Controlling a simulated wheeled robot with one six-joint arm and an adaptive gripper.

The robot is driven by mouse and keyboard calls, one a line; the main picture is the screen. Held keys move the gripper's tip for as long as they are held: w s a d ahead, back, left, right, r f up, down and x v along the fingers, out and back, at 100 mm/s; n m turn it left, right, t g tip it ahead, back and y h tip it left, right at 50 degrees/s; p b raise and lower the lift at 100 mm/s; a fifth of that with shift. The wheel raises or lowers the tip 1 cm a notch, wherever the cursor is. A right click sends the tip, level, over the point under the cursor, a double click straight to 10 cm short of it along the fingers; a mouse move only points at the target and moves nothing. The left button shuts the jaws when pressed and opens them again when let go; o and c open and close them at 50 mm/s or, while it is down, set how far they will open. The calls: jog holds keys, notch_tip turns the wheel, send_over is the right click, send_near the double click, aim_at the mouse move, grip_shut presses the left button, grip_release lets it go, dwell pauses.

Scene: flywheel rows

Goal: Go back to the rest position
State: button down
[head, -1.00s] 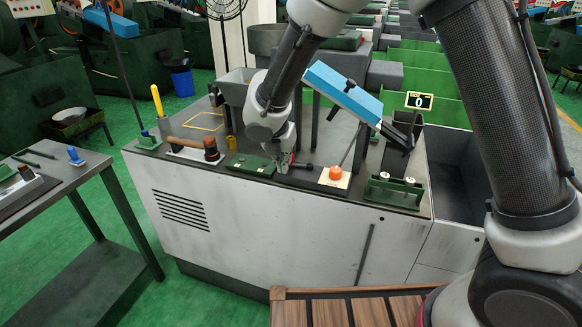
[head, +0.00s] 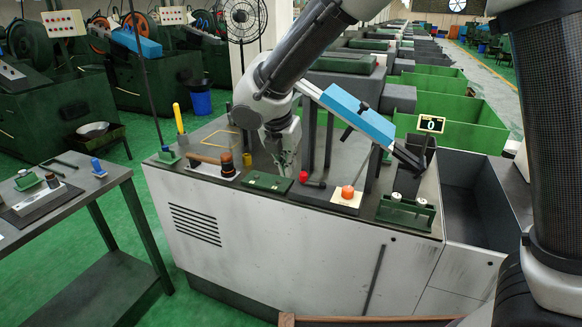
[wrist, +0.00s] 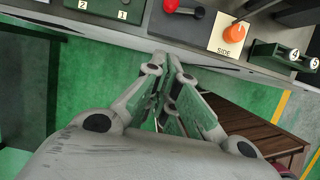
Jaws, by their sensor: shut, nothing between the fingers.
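My gripper (head: 285,163) hangs over the grey bench (head: 270,240), near its front edge, between the green plate and the upright posts behind. In the wrist view my gripper (wrist: 172,60) has its fingers together with nothing between them. A green plate (head: 267,182) lies just below it in the head view; in the wrist view the plate carries the labels 2 and 1. A red-knobbed lever (head: 309,181) sits to the right of the plate. An orange knob (head: 347,192) stands on a pale plate marked SIDE.
A green holder (head: 405,212) with round numbered tags stands at the bench's right front. A blue sloped bar (head: 360,115) rises above the bench. A wood-handled hammer (head: 210,162) and a yellow-handled tool (head: 179,118) are at the left. A side table (head: 85,205) stands left, with green floor between.

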jog(key=s+d+r+m, duration=0.4)
jog(key=s+d+m, duration=0.3)
jog(key=d+m, duration=0.3)
jog(key=s+d+r+m+y, duration=0.1)
jog(key=s+d+r+m, duration=0.3)
jog(key=s+d+m, duration=0.3)
jog(key=s+d+r+m, duration=0.3)
jog(key=s+d+m, duration=0.4)
jog(key=d+m, duration=0.7)
jog(key=d, duration=0.8)
jog(key=shift+s+d+r+m+y, duration=0.25)
jog(key=shift+r+m+y, duration=0.05)
jog(key=shift+r, duration=0.1)
jog(key=shift+d, duration=0.1)
